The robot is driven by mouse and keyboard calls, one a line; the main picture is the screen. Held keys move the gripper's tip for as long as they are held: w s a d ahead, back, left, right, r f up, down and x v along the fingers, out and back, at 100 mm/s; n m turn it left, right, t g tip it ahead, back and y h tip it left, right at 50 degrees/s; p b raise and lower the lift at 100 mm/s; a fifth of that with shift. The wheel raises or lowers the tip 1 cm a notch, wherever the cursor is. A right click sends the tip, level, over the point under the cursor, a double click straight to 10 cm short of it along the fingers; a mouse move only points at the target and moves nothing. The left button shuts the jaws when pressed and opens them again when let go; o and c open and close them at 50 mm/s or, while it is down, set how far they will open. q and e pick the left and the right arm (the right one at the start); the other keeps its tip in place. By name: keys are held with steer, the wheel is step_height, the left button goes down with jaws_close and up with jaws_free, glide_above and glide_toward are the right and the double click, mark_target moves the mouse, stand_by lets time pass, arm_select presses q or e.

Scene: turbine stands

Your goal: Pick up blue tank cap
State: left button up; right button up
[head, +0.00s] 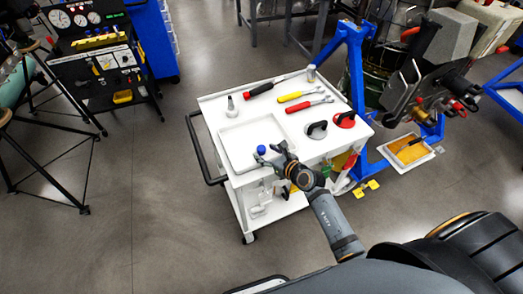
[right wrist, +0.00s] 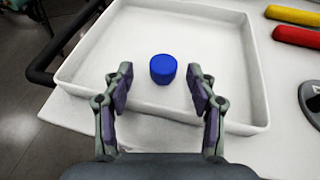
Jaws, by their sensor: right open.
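The blue tank cap (head: 261,150) stands in the white tray (head: 232,128) on the cart, close to the tray's near edge. My right gripper (head: 268,154) is open right beside the cap in the head view. In the right wrist view the blue cap (right wrist: 163,69) shows between and just beyond the two open fingertips (right wrist: 160,78), with a gap on each side. The fingers do not touch it in that view. My left gripper is not in view.
The white cart top (head: 290,118) also holds yellow (head: 301,96) and red (head: 309,105) handled tools, a black-and-red screwdriver (head: 262,89), a dark suction cup (head: 316,130) and a red one (head: 345,120). The tray's raised rim (right wrist: 170,113) surrounds the cap.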

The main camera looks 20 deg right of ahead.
mark_target(262, 148)
steer(key=x, duration=0.4)
steer(key=shift+w+d+f, duration=0.15)
steer(key=shift+w, duration=0.15)
steer(key=shift+s, duration=0.15)
steer(key=shift+c, duration=0.2)
steer(key=shift+c, duration=1)
steer(key=c, duration=0.7)
